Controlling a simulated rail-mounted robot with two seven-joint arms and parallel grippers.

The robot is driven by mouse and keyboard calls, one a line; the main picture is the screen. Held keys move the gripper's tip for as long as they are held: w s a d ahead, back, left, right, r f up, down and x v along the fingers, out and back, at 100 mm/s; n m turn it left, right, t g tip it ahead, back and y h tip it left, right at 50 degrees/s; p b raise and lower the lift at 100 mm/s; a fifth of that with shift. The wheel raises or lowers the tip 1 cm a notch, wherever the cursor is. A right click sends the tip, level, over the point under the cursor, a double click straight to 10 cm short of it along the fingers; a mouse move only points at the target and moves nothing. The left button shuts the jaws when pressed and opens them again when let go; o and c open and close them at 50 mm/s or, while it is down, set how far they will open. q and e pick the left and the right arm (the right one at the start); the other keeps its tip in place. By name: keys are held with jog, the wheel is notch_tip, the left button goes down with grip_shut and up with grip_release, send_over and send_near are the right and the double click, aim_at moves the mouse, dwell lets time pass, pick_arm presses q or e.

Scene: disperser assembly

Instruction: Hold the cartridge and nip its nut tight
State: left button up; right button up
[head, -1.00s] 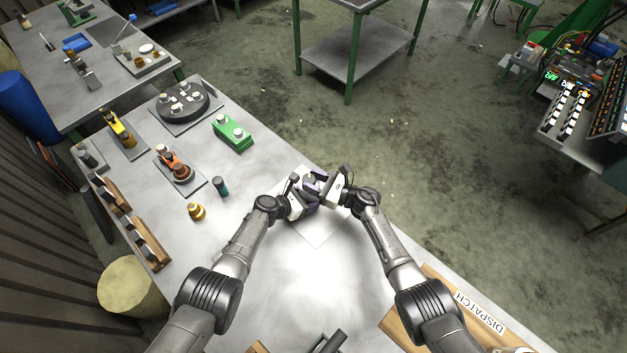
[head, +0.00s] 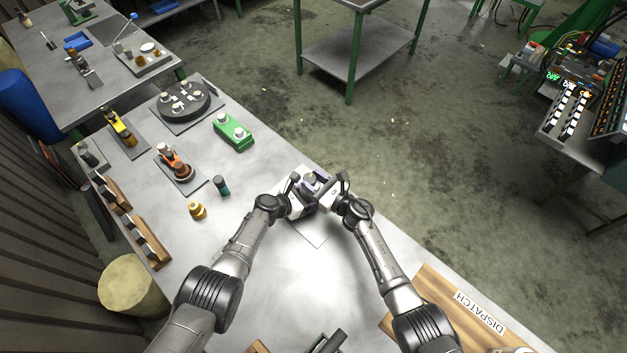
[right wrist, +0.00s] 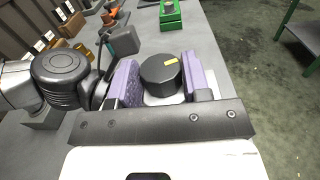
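My two grippers meet above the middle of the bench. My right gripper (right wrist: 160,82) has purple pads on either side of a black round part (right wrist: 160,72) with a yellow mark on top, seemingly the nut end of the cartridge. In the right wrist view the part fills the space between the pads, with no clear gap at either side. My left gripper (head: 303,193) is at the same spot from the left. Its fingertips and the cartridge body are mostly hidden, so I cannot see its grip.
A green block (head: 233,132), a teal-and-black cylinder (head: 221,187) and a brass part (head: 197,211) stand on the bench to the left. A dark round carousel (head: 184,100) is farther back. A wooden DISPATCH board (head: 450,300) lies front right.

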jog(key=o, duration=0.4)
jog(key=v, duration=1.2)
